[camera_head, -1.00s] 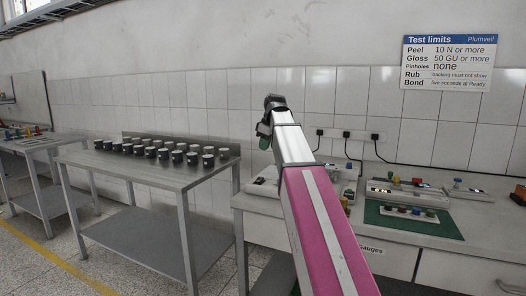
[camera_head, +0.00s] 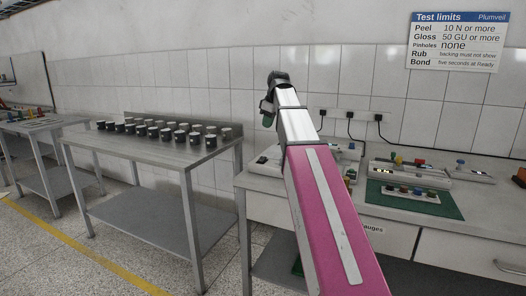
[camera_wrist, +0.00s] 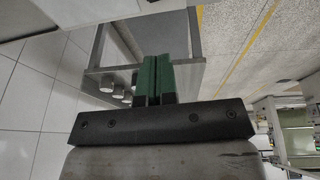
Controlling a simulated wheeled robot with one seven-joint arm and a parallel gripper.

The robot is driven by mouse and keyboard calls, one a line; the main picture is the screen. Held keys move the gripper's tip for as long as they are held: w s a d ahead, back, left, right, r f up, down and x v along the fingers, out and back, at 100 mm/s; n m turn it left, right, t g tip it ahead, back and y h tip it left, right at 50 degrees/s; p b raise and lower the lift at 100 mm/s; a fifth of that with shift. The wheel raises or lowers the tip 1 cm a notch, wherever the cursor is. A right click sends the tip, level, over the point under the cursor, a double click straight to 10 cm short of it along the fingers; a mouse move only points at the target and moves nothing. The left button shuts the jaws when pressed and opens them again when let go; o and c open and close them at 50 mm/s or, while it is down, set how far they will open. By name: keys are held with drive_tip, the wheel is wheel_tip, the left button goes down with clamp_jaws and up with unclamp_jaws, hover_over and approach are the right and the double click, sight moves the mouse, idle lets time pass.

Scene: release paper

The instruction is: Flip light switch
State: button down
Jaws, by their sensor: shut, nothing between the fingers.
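No light switch can be made out in either view. My gripper (camera_wrist: 154,62) has green fingers that lie together, shut and empty, in the wrist view. In the head view my gripper (camera_head: 268,115) is at the end of my raised pink and silver arm, in front of the white tiled wall, above and between the two benches. Its far side is hidden by the wrist.
A metal table (camera_head: 150,150) with several dark cups (camera_head: 181,137) stands left. A white bench (camera_head: 455,200) with gauges, a green mat (camera_head: 440,208) and wall sockets (camera_head: 349,115) is right. A sign (camera_head: 456,42) hangs above. Floor is free at lower left, along a yellow line (camera_head: 85,262).

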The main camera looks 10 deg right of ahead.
approach(260, 159)
drive_tip(key=w+f, duration=0.1)
drive_tip(key=f, duration=0.2)
drive_tip(key=w+a+f, duration=0.1)
drive_tip(key=shift+w+f, duration=0.3)
drive_tip(key=shift+f, duration=0.1)
drive_tip(key=shift+w+d+f, duration=0.15)
drive_tip(key=shift+f, duration=0.55)
drive_tip(key=shift+w+d+f, duration=0.1)
drive_tip(key=shift+w+f, duration=0.05)
drive_tip(key=shift+f, duration=0.2)
drive_tip(key=shift+s+a+r, duration=0.1)
drive_tip(key=shift+s+a, duration=0.4)
drive_tip(key=shift+s, duration=0.25)
drive_tip(key=shift+w+r, duration=0.1)
drive_tip(key=shift+r, duration=0.05)
